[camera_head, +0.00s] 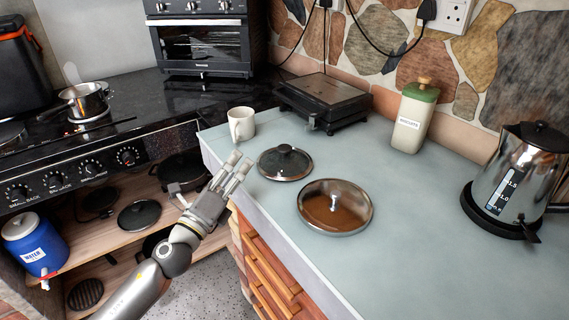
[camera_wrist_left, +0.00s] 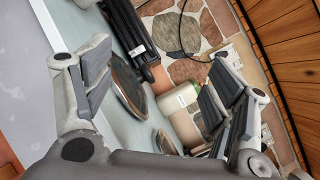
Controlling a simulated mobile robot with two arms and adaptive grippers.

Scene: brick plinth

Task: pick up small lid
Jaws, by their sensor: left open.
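The small lid (camera_head: 285,162), dark glass with a steel rim and black knob, lies flat on the pale counter near its left edge. In the left wrist view a round lid (camera_wrist_left: 128,86), apparently the small one, shows beyond the two spread fingers (camera_wrist_left: 155,90). My right gripper is not in view.
A white mug (camera_head: 241,124) stands behind the small lid. A black grill press (camera_head: 322,100), a green-topped biscuit jar (camera_head: 414,116) and a steel kettle (camera_head: 515,180) stand farther along. The counter (camera_head: 430,240) is clear at the front right. Shelves with pans lie at the left.

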